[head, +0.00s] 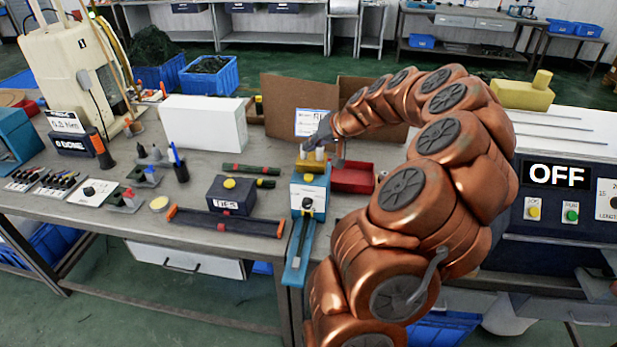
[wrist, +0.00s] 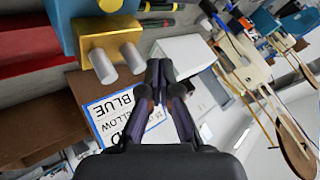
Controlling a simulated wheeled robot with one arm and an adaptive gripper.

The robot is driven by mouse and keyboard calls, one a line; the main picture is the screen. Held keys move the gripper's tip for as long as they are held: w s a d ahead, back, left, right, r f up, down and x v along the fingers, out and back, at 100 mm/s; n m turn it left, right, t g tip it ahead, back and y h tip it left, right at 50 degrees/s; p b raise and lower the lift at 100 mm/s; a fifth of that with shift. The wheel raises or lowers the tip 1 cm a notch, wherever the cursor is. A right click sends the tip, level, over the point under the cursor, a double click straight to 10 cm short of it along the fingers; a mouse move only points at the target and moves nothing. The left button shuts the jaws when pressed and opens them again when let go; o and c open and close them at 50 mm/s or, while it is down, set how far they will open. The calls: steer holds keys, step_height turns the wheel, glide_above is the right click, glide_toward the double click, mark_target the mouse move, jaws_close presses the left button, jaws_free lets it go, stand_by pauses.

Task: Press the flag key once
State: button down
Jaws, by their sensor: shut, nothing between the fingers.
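No key marked as a flag can be made out in either view. My gripper (head: 318,142) is shut and empty, above the back of a blue and white bench device (head: 309,190) with a black knob (head: 307,203). In the wrist view my gripper's fingertips (wrist: 161,68) are together, apart from a yellow block (wrist: 99,62) with two grey pegs on the device. A dark box (head: 231,196) with a yellow button (head: 229,183) and a small display stands left of the device. On the right, a dark panel reads OFF (head: 556,174) above a yellow button (head: 533,208) and a green button (head: 571,212).
A lettered card (wrist: 128,112) leans against cardboard behind the device. A red tray (head: 352,178) lies right of it, a white box (head: 203,123) to the left. Tools and a cream machine (head: 72,75) fill the bench's left part.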

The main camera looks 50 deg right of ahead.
steer(key=b, duration=0.2)
glide_above(310, 177)
step_height(310, 177, down, 6)
steer(key=shift+d+f, duration=0.1)
steer(key=shift+f, duration=0.15)
steer(key=shift+f+b, duration=0.45)
steer(key=shift+f, duration=0.05)
steer(key=shift+f+b, duration=0.85)
steer(key=shift+b, duration=0.4)
stand_by(1.5)
steer(key=shift+r, duration=0.1)
stand_by(0.4)
steer(key=shift+r, duration=0.75)
steer(key=shift+r, duration=0.1)
steer(key=shift+r, duration=2.45)
